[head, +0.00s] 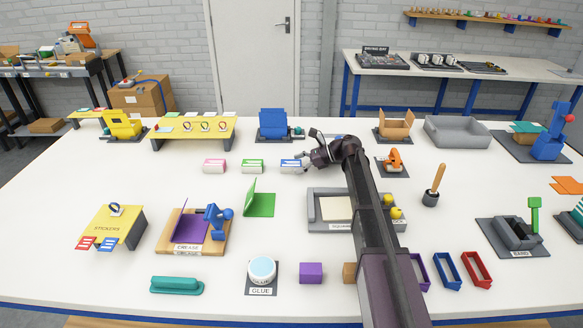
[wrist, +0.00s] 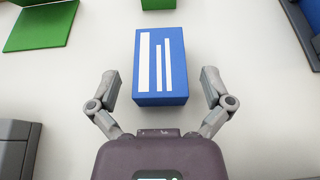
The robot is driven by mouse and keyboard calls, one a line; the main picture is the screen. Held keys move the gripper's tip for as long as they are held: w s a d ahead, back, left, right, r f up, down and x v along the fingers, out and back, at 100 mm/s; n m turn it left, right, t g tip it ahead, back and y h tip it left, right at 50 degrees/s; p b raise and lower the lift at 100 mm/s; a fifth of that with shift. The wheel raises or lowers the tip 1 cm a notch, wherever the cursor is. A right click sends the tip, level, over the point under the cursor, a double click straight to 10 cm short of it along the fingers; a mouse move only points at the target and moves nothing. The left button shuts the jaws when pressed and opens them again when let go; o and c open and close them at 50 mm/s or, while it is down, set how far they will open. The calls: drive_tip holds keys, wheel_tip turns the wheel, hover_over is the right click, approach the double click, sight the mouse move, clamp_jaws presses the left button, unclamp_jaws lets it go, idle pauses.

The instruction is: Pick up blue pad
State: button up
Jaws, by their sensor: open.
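The blue pad (head: 290,166) is a small block with a blue top, lying on the white table towards the back middle. In the wrist view the blue pad (wrist: 176,88) fills the upper middle, with white stripes on its top face. My gripper (head: 306,160) is right beside the pad in the head view. In the wrist view my gripper (wrist: 160,78) is open, one finger left of the pad and one right. Both fingers look apart from its sides. The height of the fingertips above the table is hard to tell.
A green pad (head: 252,166) and a pink pad (head: 214,166) lie left of the blue one. An open green folder (head: 260,203) and a grey tray (head: 316,223) stand nearer. A blue machine (head: 272,124) is behind. Bare table surrounds the blue pad.

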sight(297, 163)
drive_tip(key=shift+c, duration=0.2)
drive_tip(key=c, duration=1.2)
drive_tip(key=shift+r, duration=0.15)
wheel_tip(297, 163, up, 10)
drive_tip(key=p, duration=1)
